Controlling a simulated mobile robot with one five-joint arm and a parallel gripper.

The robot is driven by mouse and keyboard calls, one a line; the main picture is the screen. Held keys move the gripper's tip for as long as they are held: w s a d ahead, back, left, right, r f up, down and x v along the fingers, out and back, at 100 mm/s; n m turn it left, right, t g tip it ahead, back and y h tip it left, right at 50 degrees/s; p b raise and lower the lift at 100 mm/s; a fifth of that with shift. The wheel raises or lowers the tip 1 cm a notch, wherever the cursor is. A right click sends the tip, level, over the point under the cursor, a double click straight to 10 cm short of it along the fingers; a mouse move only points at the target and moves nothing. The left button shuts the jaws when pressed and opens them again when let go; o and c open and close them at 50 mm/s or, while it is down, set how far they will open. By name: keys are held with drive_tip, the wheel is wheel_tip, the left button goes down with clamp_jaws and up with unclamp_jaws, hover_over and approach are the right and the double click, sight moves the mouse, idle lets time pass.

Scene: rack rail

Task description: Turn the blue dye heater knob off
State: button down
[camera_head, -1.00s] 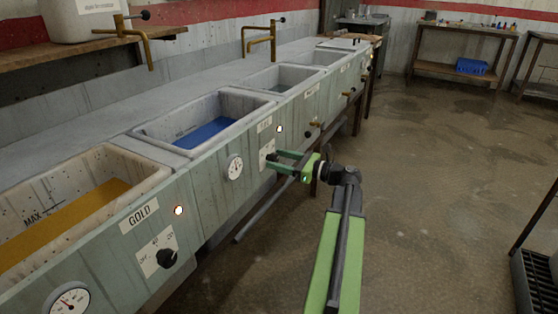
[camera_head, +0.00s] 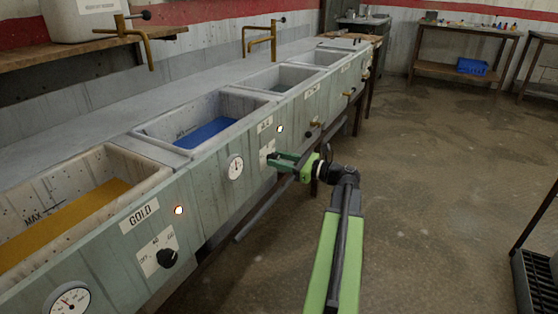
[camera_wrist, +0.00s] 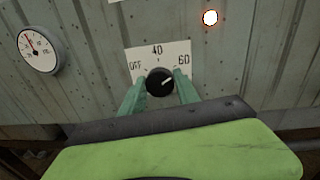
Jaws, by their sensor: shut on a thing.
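The blue dye heater knob (camera_wrist: 160,82) is a round black dial on a white plate marked OFF, 40 and 60 (camera_wrist: 148,56). Its white pointer line aims up and right, near the 60 side. My gripper (camera_wrist: 160,90) is shut on the knob, with one green finger on each side of it. In the head view my gripper (camera_head: 274,162) reaches the panel below the blue vat (camera_head: 208,128); its fingers hide the knob there. The lit lamp (camera_wrist: 210,17) is up and right of the plate, and shows in the head view too.
A round gauge (camera_wrist: 38,50) is left of the plate. The gold vat's black knob (camera_head: 167,257) and gauge (camera_head: 70,300) are nearer on the same panel. A grey rail (camera_head: 262,212) runs below the panel. Open floor lies to the right.

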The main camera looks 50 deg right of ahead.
drive_tip(key=shift+n, duration=0.3)
drive_tip(key=n, duration=0.4)
drive_tip(key=shift+a+n+p, duration=0.1)
drive_tip(key=shift+n+p, duration=0.25)
drive_tip(key=shift+n, duration=0.05)
drive_tip(key=n, duration=0.6)
drive_tip(key=shift+s+h, duration=0.1)
drive_tip(key=shift+h, duration=0.3)
drive_tip(key=n, duration=0.5)
drive_tip(key=n+h, duration=0.1)
drive_tip(key=n, duration=0.4)
drive_tip(key=shift+a+f+n, duration=0.15)
drive_tip(key=shift+n, duration=0.25)
drive_tip(key=c, duration=0.9)
unclamp_jaws()
